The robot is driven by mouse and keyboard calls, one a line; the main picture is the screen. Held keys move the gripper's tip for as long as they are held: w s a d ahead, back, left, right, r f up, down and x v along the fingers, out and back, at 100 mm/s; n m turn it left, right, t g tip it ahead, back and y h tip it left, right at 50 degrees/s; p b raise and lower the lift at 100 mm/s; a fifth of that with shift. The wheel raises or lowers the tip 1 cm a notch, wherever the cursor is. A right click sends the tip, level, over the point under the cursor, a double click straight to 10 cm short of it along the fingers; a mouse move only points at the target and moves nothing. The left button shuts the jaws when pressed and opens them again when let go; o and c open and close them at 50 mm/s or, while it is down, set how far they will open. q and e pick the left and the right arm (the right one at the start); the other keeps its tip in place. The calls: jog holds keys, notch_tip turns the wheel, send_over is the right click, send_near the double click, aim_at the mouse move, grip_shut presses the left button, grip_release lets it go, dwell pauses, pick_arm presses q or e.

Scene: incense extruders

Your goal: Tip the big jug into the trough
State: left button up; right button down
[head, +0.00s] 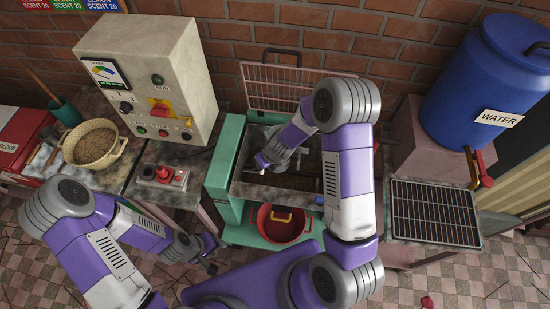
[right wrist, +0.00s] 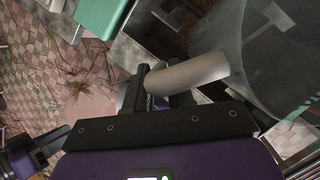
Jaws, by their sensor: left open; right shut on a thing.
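The big jug (head: 281,153) is a grey, see-through vessel over the trough in the head view, partly hidden by my right arm. In the right wrist view its clear body (right wrist: 282,62) fills the upper right, and its pale handle (right wrist: 188,74) runs into my right gripper (right wrist: 160,92). That gripper is shut on the handle; the jug's exact tilt and contents are hard to tell. The trough (head: 262,191) is a metal bin in a teal-framed machine, with brown showing inside. My left gripper (head: 208,256) is open and empty, low in front of the bench, left of the machine.
A red pot (head: 282,232) sits on the machine's lower shelf. A control box (head: 160,80), a red-button box (head: 163,177) and a beige basin (head: 93,147) stand left. A blue water barrel (head: 487,80) and a dark grate (head: 435,212) are right. A wire rack stands behind the trough.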

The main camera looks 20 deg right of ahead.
jog(key=r+p, duration=0.2)
jog(key=r+h+p, duration=0.1)
jog(key=shift+w+d+r+t, duration=0.15)
jog(key=shift+d+r+t, duration=0.05)
jog(key=shift+d+t, duration=0.15)
dwell(0.4)
dwell(0.4)
